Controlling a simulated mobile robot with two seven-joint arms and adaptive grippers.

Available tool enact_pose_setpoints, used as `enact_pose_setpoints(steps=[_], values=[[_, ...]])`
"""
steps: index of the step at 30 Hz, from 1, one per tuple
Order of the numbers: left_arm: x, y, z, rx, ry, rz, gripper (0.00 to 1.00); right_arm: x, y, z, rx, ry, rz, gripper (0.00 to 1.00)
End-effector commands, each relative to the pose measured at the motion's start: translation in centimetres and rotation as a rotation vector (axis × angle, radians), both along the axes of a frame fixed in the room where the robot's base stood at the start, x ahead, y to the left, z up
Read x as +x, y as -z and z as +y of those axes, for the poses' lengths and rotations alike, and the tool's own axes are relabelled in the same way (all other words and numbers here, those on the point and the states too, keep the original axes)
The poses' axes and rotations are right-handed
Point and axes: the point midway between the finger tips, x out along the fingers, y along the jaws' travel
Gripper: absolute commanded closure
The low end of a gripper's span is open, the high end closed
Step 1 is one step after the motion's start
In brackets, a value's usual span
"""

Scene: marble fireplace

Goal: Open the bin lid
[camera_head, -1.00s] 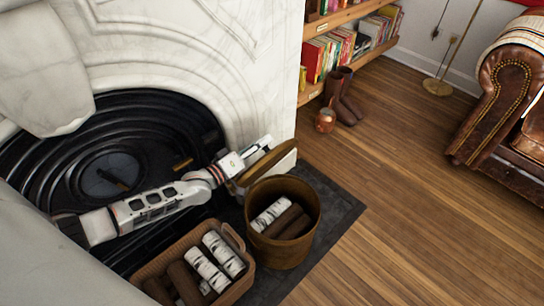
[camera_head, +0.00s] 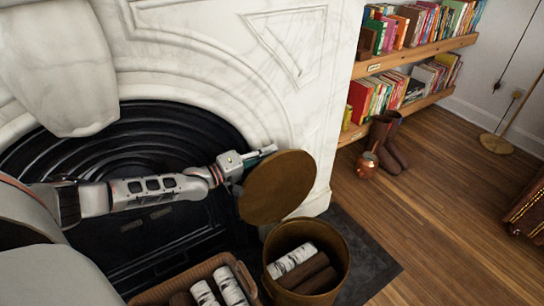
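The bin (camera_head: 337,262) is a round brown container standing on the dark hearth slab. Its mouth is open and birch and brown logs show inside. Its round brown lid (camera_head: 280,190) stands steeply tilted above the bin's back left side, with its flat face toward me. My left gripper (camera_head: 262,153) is at the lid's upper left edge, its fingers pointing right. The lid's edge overlaps the fingers, so I cannot tell whether they grip it or only touch it. My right gripper is not in view.
A wicker basket (camera_head: 247,284) of logs sits left of the bin. The marble fireplace (camera_head: 285,110) rises behind my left arm. A copper pot (camera_head: 367,165) and boots (camera_head: 392,150) stand near the bookshelf (camera_head: 420,55).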

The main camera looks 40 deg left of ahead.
Motion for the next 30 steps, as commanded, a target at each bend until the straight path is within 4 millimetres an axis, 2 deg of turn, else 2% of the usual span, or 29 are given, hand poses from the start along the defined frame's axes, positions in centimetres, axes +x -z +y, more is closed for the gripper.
enact_pose_setpoints(steps=[1,9,13,14,30], values=[[-1.11,3.25,-0.55,0.016,0.008,0.049,1.00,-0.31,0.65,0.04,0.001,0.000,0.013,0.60],[-1.16,3.50,-0.62,0.016,0.008,0.050,1.00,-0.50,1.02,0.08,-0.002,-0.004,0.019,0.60],[-1.19,3.57,-0.62,0.016,0.009,0.051,0.67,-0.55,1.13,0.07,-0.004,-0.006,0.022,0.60],[-1.19,3.53,-0.61,0.016,0.009,0.051,0.62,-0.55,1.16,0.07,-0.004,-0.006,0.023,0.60],[-0.91,2.60,-0.47,0.014,0.008,0.039,0.62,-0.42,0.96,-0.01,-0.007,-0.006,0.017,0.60]])
